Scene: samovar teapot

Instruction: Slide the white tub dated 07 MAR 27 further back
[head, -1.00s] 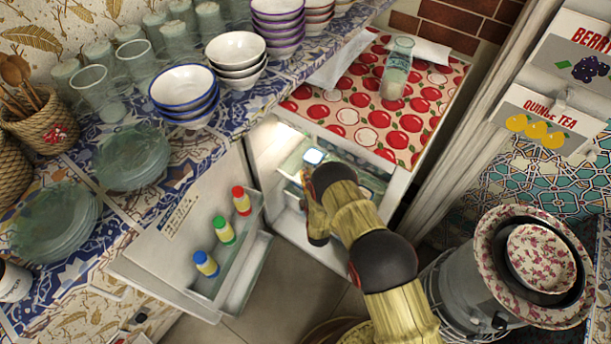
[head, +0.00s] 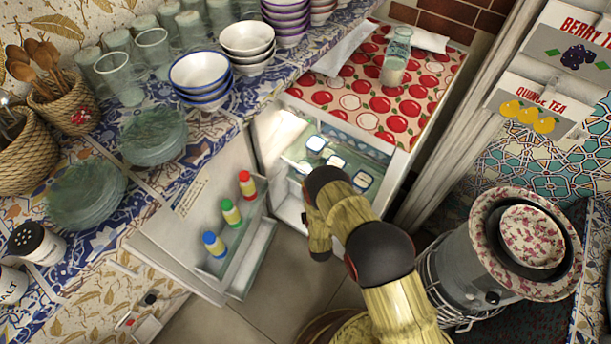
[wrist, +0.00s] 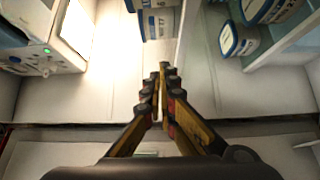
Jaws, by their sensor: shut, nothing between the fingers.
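Several small white tubs with blue-edged lids stand inside the open fridge. In the head view they include one at the back (head: 316,144), one in the middle (head: 336,160) and one at the right (head: 362,180). In the wrist view a tub stands on the right-hand shelf (wrist: 240,40) and others stand straight ahead (wrist: 158,24). The dates are too small to read, so I cannot tell which is 07 MAR 27. My gripper (wrist: 163,72) is shut and empty, pointing into the fridge, apart from the tubs. My arm hides its fingertips in the head view.
The fridge door (head: 205,215) stands open at the left, with red-, green- and blue-capped bottles on its rack. A white unit with a green light (wrist: 45,40) is at the left inside. A glass jar (head: 396,58) stands on the fridge top. A samovar (head: 490,270) is at the right.

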